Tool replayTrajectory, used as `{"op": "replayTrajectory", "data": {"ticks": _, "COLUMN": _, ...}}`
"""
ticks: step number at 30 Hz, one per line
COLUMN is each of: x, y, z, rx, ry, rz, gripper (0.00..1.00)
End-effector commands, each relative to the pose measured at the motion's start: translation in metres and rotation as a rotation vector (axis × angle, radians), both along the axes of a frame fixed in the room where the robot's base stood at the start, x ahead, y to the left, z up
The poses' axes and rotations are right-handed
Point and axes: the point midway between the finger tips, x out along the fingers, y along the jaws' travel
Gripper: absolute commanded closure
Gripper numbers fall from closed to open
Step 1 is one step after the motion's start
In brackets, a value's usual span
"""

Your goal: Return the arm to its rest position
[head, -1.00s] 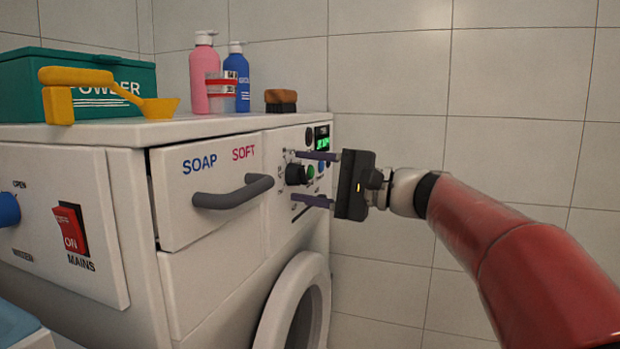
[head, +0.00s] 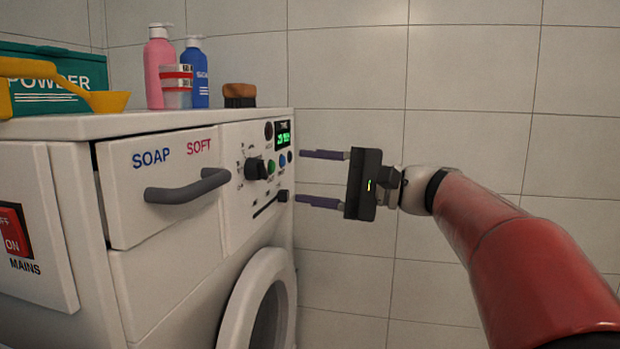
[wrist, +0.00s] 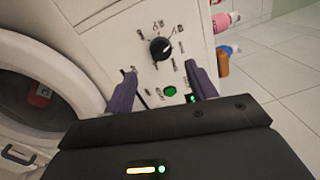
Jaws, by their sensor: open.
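My gripper (head: 322,178) is open and empty, held to the right of the washing machine's control panel (head: 235,208) in the head view. Its two purple fingers point left toward the machine, and clear wall shows between them. My red arm reaches in from the lower right. Nothing is held.
The washing machine (head: 180,270) fills the left, with a grey-handled soap drawer (head: 130,185) and a round door (head: 235,310). On top are a pink bottle (head: 158,70), a blue bottle (head: 195,80), a brush (head: 240,97) and a powder box (head: 75,65). Open space lies before the tiled wall.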

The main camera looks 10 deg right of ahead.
Motion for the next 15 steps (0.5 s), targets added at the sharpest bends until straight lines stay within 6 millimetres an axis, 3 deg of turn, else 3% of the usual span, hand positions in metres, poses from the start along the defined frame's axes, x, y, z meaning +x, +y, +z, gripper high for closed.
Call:
{"op": "replayTrajectory", "data": {"ticks": 4, "x": -0.01, "y": 0.008, "z": -0.011, "rx": -0.061, "ry": 0.018, "rz": -0.008, "gripper": 0.44}}
{"op": "replayTrajectory", "data": {"ticks": 7, "x": -0.032, "y": 0.021, "z": -0.042, "rx": -0.211, "ry": 0.056, "rz": -0.027, "gripper": 0.44}}
{"op": "replayTrajectory", "data": {"ticks": 11, "x": -0.082, "y": 0.029, "z": -0.11, "rx": -0.527, "ry": 0.094, "rz": -0.058, "gripper": 0.44}}
{"op": "replayTrajectory", "data": {"ticks": 15, "x": -0.142, "y": 0.01, "z": -0.184, "rx": -0.907, "ry": 0.072, "rz": -0.075, "gripper": 0.44}}
